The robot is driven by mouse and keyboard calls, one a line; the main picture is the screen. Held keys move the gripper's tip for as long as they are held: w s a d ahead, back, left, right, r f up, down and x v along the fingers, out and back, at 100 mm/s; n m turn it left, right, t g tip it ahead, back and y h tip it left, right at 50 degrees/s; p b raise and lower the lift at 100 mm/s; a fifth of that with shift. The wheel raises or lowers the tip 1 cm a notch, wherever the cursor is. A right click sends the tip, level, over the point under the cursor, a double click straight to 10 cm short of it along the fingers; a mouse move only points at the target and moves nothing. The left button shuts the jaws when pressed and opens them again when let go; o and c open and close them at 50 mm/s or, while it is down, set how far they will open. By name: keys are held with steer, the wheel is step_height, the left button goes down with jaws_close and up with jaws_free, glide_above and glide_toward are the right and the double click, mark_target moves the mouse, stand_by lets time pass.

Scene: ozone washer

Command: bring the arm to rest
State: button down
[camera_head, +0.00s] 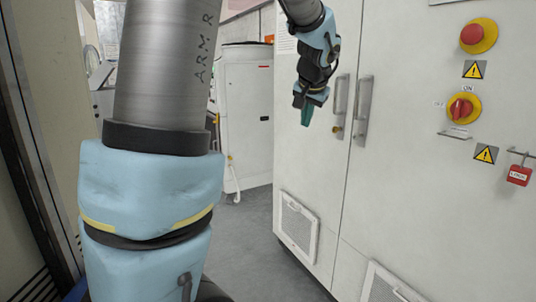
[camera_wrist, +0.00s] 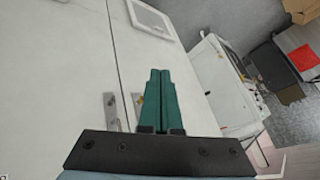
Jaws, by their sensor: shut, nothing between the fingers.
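My gripper (camera_head: 307,113) hangs at the end of my arm in the head view, in front of the tall white cabinet (camera_head: 400,190). Its green fingers point down and are shut with nothing between them. The wrist view shows the two green fingers (camera_wrist: 159,82) side by side and touching. Beyond them in that view are the cabinet's doors (camera_wrist: 75,60). My upper arm, in grey and light blue, fills the left of the head view and hides part of the room.
Two vertical door handles (camera_head: 362,110) are to the right of my gripper. A red emergency button (camera_head: 472,34), a red rotary switch (camera_head: 460,108) and a red padlock (camera_head: 519,175) are on the cabinet. A white unit (camera_head: 247,115) stands behind. Grey floor (camera_head: 255,245) is clear.

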steer(key=s+a+f+n+g, duration=0.5)
steer(key=s+a+f+g, duration=0.1)
steer(key=s+a+f, duration=1.1)
steer(key=s+f, duration=0.2)
steer(key=s, duration=0.2)
steer(key=shift+s, duration=0.3)
steer(key=shift+a, duration=0.1)
